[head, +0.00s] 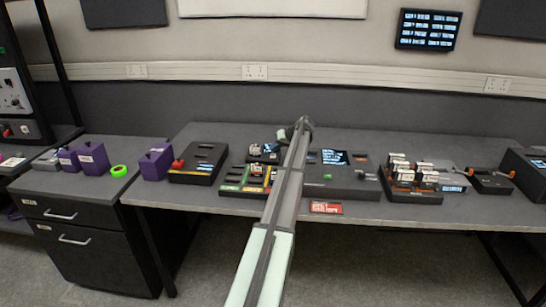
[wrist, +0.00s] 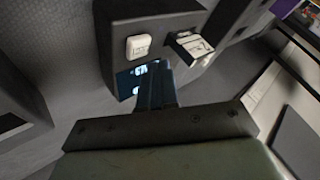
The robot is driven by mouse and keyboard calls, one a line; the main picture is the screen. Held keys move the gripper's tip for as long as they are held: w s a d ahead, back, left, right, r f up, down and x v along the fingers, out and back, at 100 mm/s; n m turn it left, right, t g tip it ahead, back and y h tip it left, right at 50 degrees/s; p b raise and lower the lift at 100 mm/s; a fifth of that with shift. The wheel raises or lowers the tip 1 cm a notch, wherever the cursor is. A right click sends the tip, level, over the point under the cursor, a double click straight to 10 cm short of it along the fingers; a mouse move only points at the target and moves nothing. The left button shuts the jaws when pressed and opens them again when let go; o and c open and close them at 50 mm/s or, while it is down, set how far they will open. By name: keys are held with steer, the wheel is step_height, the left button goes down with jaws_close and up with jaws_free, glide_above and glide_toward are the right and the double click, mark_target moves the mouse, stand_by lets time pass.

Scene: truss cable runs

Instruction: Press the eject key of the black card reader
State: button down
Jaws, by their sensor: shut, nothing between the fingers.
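The black card reader (wrist: 152,17) fills the upper middle of the wrist view. It has a white square key (wrist: 138,46), a slot with a pale card (wrist: 191,45) sticking out, and a small lit display (wrist: 137,77). In the head view, a small black device that looks like this reader (head: 262,153) stands left of my arm, partly covered by it. My gripper (wrist: 157,74) is shut and empty. Its fingertips overlap the display in the wrist view, just below and right of the white key. Whether they touch the reader I cannot tell.
A black box with a red knob (head: 199,164) and a purple block (head: 156,163) stand to the left. A wide console (head: 335,186) is right of my arm. A rack of modules (head: 412,180) stands further right. The back strip of the desk (head: 400,140) is clear.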

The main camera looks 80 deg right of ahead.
mark_target(275, 156)
steer(key=shift+r, duration=2.3)
